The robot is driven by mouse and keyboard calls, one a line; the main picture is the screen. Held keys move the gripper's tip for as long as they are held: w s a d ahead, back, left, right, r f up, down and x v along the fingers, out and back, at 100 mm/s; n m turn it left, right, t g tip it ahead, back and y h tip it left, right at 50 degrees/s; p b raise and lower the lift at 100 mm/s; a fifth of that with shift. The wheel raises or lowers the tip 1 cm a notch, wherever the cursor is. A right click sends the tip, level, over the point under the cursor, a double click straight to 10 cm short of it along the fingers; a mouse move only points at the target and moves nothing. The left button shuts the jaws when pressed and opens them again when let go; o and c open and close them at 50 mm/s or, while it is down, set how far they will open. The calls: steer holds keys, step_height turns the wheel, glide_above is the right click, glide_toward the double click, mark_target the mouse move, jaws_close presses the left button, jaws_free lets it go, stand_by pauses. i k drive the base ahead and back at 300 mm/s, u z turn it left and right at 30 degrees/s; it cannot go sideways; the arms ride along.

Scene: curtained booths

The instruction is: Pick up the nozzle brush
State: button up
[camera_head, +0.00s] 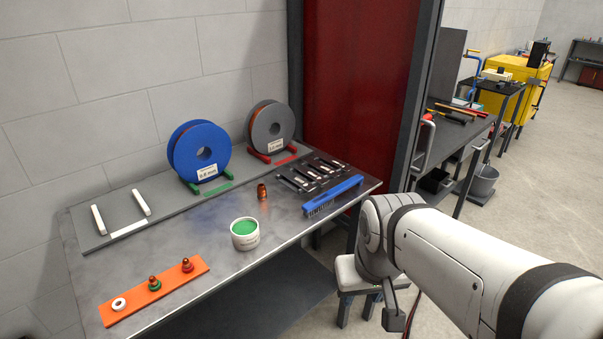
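The nozzle brush (333,195) has a long blue handle and dark bristles pointing down. It lies near the right front edge of the metal table (205,283), in front of a dark rack of small tools. My white arm comes in from the lower right and stays to the right of the table, apart from the brush. A small dark piece at the arm's end (393,316) hangs below the arm, beyond the table edge. It may be part of my gripper. Most of the gripper is hidden, so its opening does not show.
Behind the brush lies the tool rack (312,172). A copper nozzle (262,191) and a white tub of green paste (245,234) stand to its left. An orange strip (170,282) holds small parts. Blue (187,143) and grey (262,118) spools stand behind. A stool (348,276) is below.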

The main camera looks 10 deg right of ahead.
mark_target(312, 207)
steer(key=z, duration=0.1)
steer(key=i, duration=0.9)
steer(key=u, duration=0.05)
